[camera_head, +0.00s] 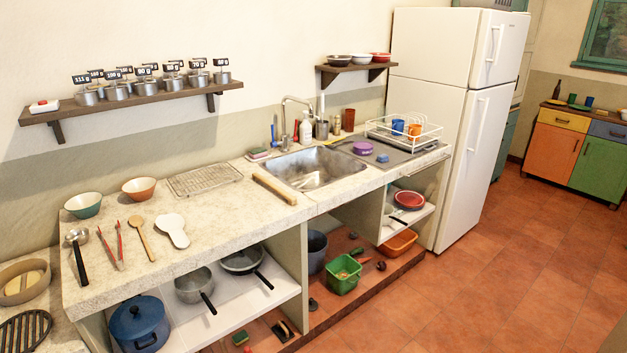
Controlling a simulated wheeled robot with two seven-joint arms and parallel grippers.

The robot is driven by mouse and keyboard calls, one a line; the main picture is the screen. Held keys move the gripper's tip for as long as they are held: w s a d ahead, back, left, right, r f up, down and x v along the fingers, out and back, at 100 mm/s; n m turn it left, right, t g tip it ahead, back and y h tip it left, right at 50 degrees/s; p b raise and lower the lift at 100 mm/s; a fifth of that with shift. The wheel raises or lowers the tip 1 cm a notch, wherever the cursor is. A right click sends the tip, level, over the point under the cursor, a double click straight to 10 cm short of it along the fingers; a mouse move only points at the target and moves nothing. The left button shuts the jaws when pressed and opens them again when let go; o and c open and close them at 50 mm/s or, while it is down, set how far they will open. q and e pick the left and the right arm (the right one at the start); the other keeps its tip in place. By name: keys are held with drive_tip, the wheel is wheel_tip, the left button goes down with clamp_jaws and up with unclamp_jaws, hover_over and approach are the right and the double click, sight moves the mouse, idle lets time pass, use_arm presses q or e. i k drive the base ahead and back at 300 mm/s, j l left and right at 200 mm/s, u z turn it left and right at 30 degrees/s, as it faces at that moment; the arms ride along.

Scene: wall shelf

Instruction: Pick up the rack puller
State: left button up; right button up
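No thing here can be named as the rack puller with certainty. Other long tools lie on the left counter: a metal ladle with a dark handle (79,262), red tongs (112,247), a wooden spoon (142,238) and a white spoon-rest-shaped piece (172,230). Neither of my grippers is in view.
The counter (235,213) has bare room between the white piece and the stick. A wire rack (204,180), two bowls (83,205) and a sink (318,169) are on it. A wall shelf (135,101) with labelled metal pots hangs above. Open floor (480,300) lies right.

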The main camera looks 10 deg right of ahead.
sight(292, 200)
drive_tip(key=i+l, duration=0.8)
